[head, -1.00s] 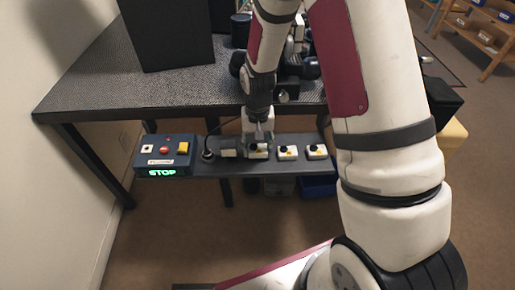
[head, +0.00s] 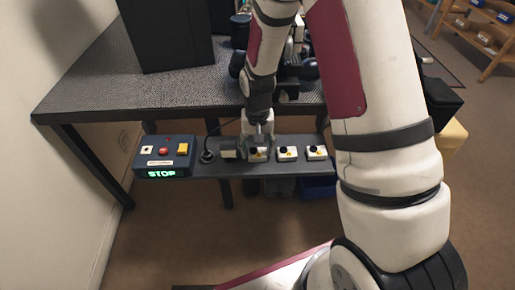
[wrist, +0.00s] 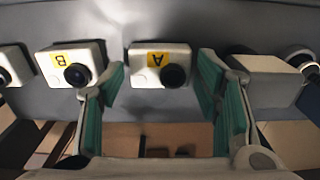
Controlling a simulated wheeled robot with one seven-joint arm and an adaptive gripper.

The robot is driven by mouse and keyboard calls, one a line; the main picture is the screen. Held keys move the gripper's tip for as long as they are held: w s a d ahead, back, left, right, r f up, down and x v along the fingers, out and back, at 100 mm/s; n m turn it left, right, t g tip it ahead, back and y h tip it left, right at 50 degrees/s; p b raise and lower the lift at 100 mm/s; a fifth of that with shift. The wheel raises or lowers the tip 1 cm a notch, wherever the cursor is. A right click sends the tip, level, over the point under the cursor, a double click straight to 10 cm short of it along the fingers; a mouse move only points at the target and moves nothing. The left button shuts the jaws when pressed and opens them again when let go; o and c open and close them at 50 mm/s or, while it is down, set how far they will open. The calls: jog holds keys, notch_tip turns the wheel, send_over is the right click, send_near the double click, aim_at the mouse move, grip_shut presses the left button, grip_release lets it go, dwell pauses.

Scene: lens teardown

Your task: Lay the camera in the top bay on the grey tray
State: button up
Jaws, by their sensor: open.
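A small white camera with a yellow label A and a dark round lens (wrist: 160,65) sits between my gripper's two teal-padded fingers (wrist: 162,85) in the wrist view. The fingers are open, with a gap on each side of it. In the head view this camera (head: 259,155) sits on the grey shelf-like surface (head: 232,168), below my gripper (head: 258,140). A similar camera labelled B (wrist: 73,64) stands beside it in the wrist view. I cannot tell which bay is the top one, or whether this grey surface is the tray.
More white cameras (head: 317,152) stand right of it on the shelf. A pale block (wrist: 264,78) lies close beside one finger. A blue control box showing STOP (head: 164,160) is at the left end. The dark table (head: 95,95) is behind.

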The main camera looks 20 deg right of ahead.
aim_at(258, 153)
notch_tip(258, 153, up, 12)
jog(key=p, duration=0.2)
jog(key=s+r+n, duration=0.2)
jog(key=s+r, duration=1)
jog(key=r, duration=0.3)
jog(key=s+r, duration=0.2)
jog(key=s, duration=0.7)
jog(key=s+r+n+t, duration=0.1)
jog(key=s+r, duration=0.1)
jog(key=s, duration=0.8)
jog(key=shift+s+d+r, duration=0.2)
jog(key=shift+d+r, duration=0.15)
notch_tip(258, 153, up, 17)
jog(key=t+p, duration=0.3)
jog(key=p, duration=1.2)
jog(key=shift+n, duration=0.3)
